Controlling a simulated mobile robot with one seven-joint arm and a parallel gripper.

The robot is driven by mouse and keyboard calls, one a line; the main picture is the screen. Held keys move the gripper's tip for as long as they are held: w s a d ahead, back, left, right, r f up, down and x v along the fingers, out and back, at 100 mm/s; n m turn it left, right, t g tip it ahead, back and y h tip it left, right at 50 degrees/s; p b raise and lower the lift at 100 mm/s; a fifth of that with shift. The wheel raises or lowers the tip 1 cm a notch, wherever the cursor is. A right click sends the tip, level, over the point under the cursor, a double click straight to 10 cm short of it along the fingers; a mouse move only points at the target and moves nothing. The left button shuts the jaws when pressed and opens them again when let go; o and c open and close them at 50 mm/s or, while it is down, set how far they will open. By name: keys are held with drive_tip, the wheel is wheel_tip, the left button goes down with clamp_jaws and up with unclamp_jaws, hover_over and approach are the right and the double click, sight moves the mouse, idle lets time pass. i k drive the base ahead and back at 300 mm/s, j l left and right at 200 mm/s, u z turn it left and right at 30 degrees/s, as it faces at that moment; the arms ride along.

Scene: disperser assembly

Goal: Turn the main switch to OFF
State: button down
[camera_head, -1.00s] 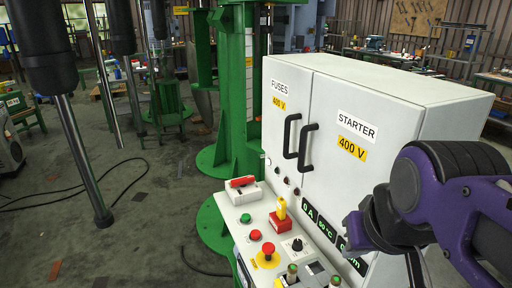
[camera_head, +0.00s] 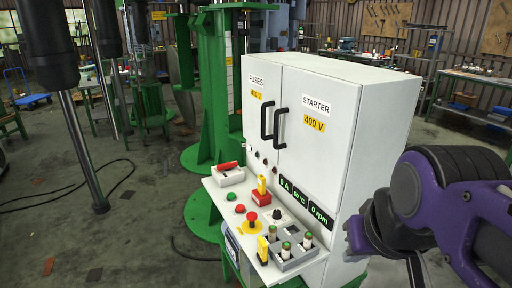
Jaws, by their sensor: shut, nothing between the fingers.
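The control panel (camera_head: 222,192) slopes out in front of the white cabinet. A rotary switch with a yellow handle on a red base (camera_head: 261,198) sits near its middle; its handle stands upright, and it looks like the main switch. Its label is too small to read. A red lever on a white box (camera_head: 229,173) sits at the panel's far left end. My gripper (camera_head: 353,238), at the end of my purple arm, is to the right of the panel, apart from the switch, shut and empty. Its fingertips are small and dark here.
The white cabinet (camera_head: 340,110) with two black handles stands behind the panel. Green and red buttons, a red emergency stop (camera_head: 251,217), a black knob (camera_head: 276,214) and a grey block with green-topped parts crowd the panel. Displays read 0 A and 0 rpm. Open floor lies left.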

sight(227, 166)
drive_tip(key=j+z, duration=0.1)
drive_tip(key=z, duration=1.1)
drive_tip(key=j, duration=2.25)
drive_tip(key=i+j, duration=0.15)
drive_tip(key=j, duration=2.1)
drive_tip(key=i+l+z, duration=0.25)
drive_tip(key=j, duration=0.1)
